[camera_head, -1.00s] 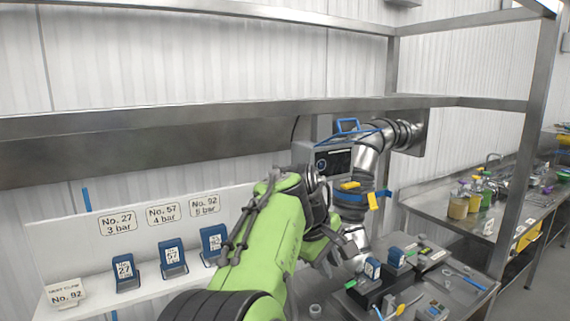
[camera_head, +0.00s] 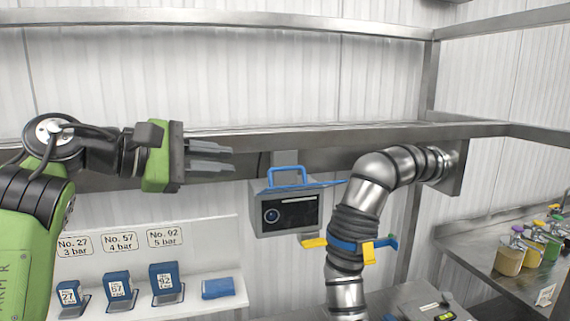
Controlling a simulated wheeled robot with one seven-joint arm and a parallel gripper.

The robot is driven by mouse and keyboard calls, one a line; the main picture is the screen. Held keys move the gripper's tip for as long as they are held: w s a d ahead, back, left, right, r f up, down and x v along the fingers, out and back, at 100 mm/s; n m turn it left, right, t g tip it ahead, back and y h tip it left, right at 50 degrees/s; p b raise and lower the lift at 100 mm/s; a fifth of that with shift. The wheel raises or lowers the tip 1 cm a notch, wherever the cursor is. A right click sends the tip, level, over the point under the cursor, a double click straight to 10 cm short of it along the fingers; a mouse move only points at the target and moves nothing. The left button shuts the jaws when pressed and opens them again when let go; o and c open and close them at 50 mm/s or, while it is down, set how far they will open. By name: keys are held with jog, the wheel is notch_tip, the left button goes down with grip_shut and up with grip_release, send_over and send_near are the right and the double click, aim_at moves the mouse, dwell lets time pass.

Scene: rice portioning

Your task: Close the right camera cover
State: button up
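A grey camera box (camera_head: 290,214) with a round dark lens hangs under the steel shelf, right of the picture's middle. A blue cover with a loop handle (camera_head: 287,178) stands at its top edge, raised. The lens and front face are uncovered. My gripper (camera_head: 222,158) is up and left of the box, level with the shelf beam, its fingers pointing right. The two fingers are apart with nothing between them. The gripper does not touch the cover. Only one camera box is in view.
A ribbed metal pipe (camera_head: 345,240) with blue and yellow clips stands close right of the box. The steel shelf beam (camera_head: 330,135) runs behind the gripper. Several blue numbered blocks (camera_head: 167,279) sit on a white ledge below. Free space lies between the gripper and the box.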

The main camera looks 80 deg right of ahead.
aim_at(288, 168)
jog(key=x, duration=1.4)
jog(key=shift+s+f, duration=0.15)
jog(key=shift+f, duration=0.1)
grip_shut()
